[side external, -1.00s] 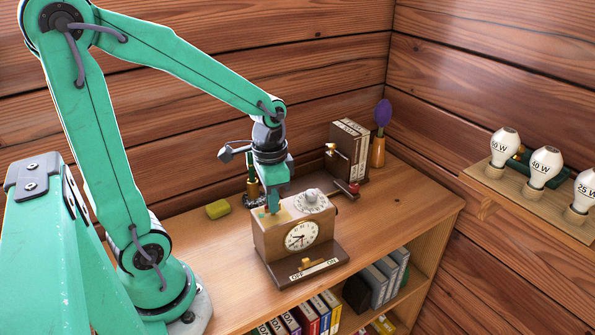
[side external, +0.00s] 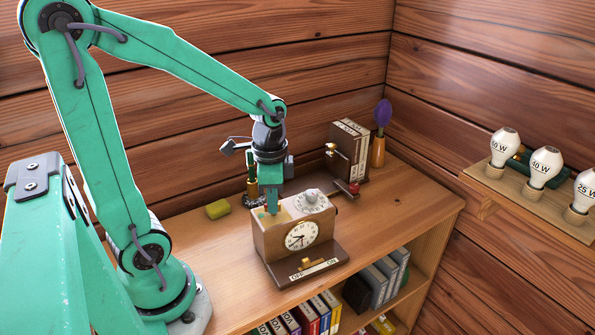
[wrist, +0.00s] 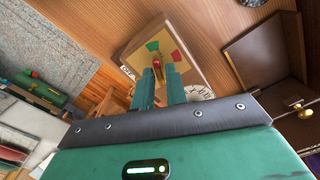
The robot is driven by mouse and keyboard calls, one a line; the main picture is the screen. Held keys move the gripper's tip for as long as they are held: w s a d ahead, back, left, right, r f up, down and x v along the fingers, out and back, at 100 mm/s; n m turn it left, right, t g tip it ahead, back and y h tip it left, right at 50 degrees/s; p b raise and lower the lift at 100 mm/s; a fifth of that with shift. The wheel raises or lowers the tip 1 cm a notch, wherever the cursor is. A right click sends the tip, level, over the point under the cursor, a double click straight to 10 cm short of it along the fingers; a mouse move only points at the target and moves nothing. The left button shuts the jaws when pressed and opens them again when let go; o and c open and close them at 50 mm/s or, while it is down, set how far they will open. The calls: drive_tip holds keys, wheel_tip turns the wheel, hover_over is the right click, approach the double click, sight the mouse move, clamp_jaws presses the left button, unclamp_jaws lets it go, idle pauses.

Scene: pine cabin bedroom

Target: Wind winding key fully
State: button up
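The wooden clock box (side external: 268,240) stands on the shelf top, with a white clock face (side external: 302,236) on its front. My gripper (side external: 272,210) points straight down onto the left part of its top. In the wrist view, the winding key (wrist: 156,64) shows as a small red and brassy piece between the fingertips of my gripper (wrist: 159,71). The fingers are closed about it, and they hide most of it. A green patch (wrist: 152,46) and a red patch (wrist: 177,56) mark the box top beside it.
A white dial (side external: 311,201) is on the box top, right of my gripper. An OFF/ON slider (side external: 306,262) is at the front of the base. A yellow-green block (side external: 218,209) lies left. Bulbs (side external: 545,165) are at right.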

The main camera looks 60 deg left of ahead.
sight(272, 219)
drive_tip(key=shift+o, duration=1.1)
drive_tip(key=shift+r, duration=3.9)
drive_tip(key=shift+s+r, duration=0.1)
drive_tip(key=s+d+r+n+t, duration=0.3)
drive_tip(key=s+d+n+t, duration=0.1)
drive_tip(key=n+t, duration=0.1)
drive_tip(key=shift+s+d+r+n+t, duration=0.15)
drive_tip(key=shift+s+n+t, duration=0.15)
drive_tip(key=shift+n, duration=0.1)
